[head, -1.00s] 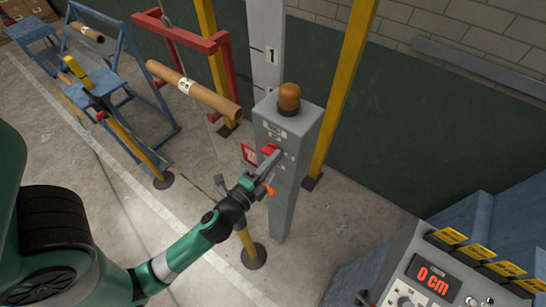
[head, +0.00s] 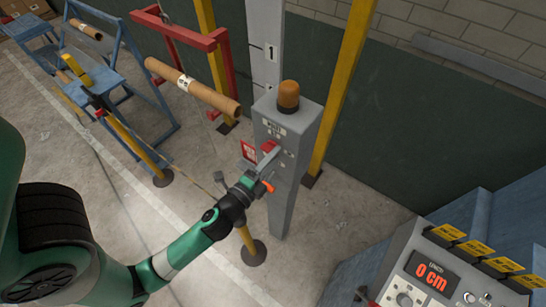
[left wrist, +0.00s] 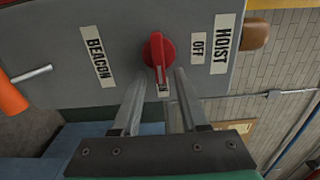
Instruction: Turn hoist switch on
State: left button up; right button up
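The hoist switch is a red rotary knob (left wrist: 158,50) on the face of a grey control post (head: 285,140). It also shows in the head view (head: 269,147). In the left wrist view its narrow end points toward a small label (left wrist: 163,90), which seems to read ON, and away from the OFF label (left wrist: 197,46). A HOIST label (left wrist: 223,44) is beside OFF. My left gripper (left wrist: 159,78) is open, its two fingers apart below the knob with the small label between them. Whether they touch the knob cannot be told. My right gripper is out of view.
An orange beacon (head: 288,95) tops the post. A BEACON label (left wrist: 97,57) is on the same panel. A cardboard tube (head: 195,87) hangs at a red frame (head: 175,32) close by. A console (head: 440,275) reading 0 cm stands at lower right.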

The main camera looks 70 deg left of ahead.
pick_arm(q)
jog(key=b+v, duration=0.6)
jog(key=v, duration=0.5)
jog(key=shift+s, duration=0.3)
dwell(0.3)
